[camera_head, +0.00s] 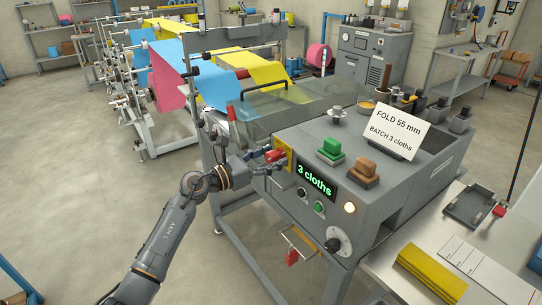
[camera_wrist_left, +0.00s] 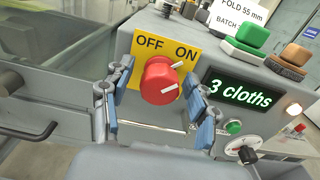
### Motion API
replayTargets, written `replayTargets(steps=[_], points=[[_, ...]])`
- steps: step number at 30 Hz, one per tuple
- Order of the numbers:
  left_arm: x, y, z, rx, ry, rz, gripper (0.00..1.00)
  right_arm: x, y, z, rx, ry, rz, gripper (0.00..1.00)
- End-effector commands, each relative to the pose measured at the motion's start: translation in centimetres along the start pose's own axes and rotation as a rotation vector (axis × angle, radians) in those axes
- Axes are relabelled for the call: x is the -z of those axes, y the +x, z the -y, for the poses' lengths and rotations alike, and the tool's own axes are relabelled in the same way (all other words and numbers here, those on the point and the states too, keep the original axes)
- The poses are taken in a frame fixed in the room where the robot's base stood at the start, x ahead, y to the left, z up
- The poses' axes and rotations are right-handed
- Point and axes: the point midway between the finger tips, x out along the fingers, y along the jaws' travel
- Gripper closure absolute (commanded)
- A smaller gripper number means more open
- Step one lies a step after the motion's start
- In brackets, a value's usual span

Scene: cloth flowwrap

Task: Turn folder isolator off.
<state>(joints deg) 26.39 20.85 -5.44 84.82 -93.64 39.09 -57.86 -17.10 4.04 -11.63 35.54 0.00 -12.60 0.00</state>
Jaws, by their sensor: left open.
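The folder isolator is a red rotary knob (camera_wrist_left: 158,84) on a yellow plate (camera_wrist_left: 151,47) marked OFF at left and ON at right. A white mark at its upper right points toward ON. The knob (camera_head: 275,155) also shows on the front left of the grey folder machine (camera_head: 300,204) in the head view. My left gripper (camera_wrist_left: 165,103) is open, with one blue-padded finger on each side of the knob. In the head view the left gripper (camera_head: 262,161) is at the plate. I cannot tell whether the fingers touch the knob. My right gripper is not in view.
A green display (camera_head: 315,182) reads "3 cloths". Green (camera_head: 331,148) and brown (camera_head: 365,172) push buttons sit on top beside a FOLD 55 mm card (camera_head: 393,132). A black dial (camera_head: 333,244) is lower right. A red padlock (camera_head: 291,257) hangs below. Yellow cloths (camera_head: 431,274) lie at right.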

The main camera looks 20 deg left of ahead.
Motion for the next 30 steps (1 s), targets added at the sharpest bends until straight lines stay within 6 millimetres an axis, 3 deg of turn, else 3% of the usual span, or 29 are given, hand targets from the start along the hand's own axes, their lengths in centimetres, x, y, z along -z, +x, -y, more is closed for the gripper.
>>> replayTargets(steps=[6, 14, 23, 30], points=[[0.0, 0.0, 0.0, 0.000, 0.000, 0.000, 0.43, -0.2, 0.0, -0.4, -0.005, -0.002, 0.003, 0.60], [0.0, 0.0, 0.0, 0.000, 0.000, 0.000, 0.96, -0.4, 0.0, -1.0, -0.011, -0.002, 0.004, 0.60], [-0.1, 0.0, 0.0, 0.000, -0.028, 0.000, 0.96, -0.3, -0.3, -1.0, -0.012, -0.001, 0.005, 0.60], [-0.2, 0.0, -0.1, 0.000, -0.147, -0.001, 0.96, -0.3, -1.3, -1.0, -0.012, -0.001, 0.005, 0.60]])
